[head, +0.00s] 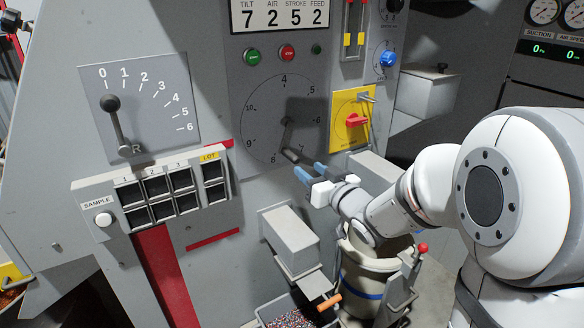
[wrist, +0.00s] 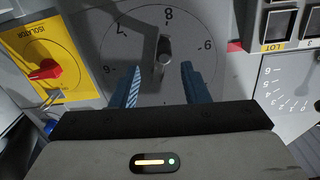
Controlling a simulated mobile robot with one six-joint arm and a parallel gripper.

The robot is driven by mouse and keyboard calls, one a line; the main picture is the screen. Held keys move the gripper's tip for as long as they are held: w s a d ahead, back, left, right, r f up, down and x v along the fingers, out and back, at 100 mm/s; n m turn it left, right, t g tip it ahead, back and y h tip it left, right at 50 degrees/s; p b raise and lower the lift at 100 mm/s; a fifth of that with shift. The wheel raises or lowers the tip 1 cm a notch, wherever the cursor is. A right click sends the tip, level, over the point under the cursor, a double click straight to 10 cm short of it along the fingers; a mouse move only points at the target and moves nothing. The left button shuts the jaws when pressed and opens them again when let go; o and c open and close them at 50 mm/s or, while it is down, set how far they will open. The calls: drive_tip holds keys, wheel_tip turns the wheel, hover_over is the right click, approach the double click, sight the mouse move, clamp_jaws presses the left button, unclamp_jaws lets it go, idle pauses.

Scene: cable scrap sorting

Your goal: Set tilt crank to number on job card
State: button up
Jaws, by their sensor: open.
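The job card panel (head: 282,16) at the top of the head view reads tilt 7, air 2, stroke 5, feed 2. Below it is a round numbered dial (head: 262,108) with the tilt crank (head: 286,138) at its middle. The crank's arm points down, toward the 7 and 8 side, its handle sticking out; its exact setting is unclear. My gripper (head: 311,170) is open just right of and below the handle.
A yellow isolator plate (head: 351,118) with a red knob is right of the dial. A lever on a 0 to 6 scale (head: 150,110) and a sample rack (head: 152,190) are left. A grey box (head: 290,238) juts out below, beside a bucket (head: 368,272).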

sight(297, 162)
drive_tip(key=shift+w+a+f, duration=0.1)
drive_tip(key=shift+w+a, duration=0.05)
drive_tip(key=shift+a, duration=0.2)
drive_tip(key=x, duration=0.7)
drive_tip(key=shift+a, duration=0.15)
clamp_jaws()
idle(0.3)
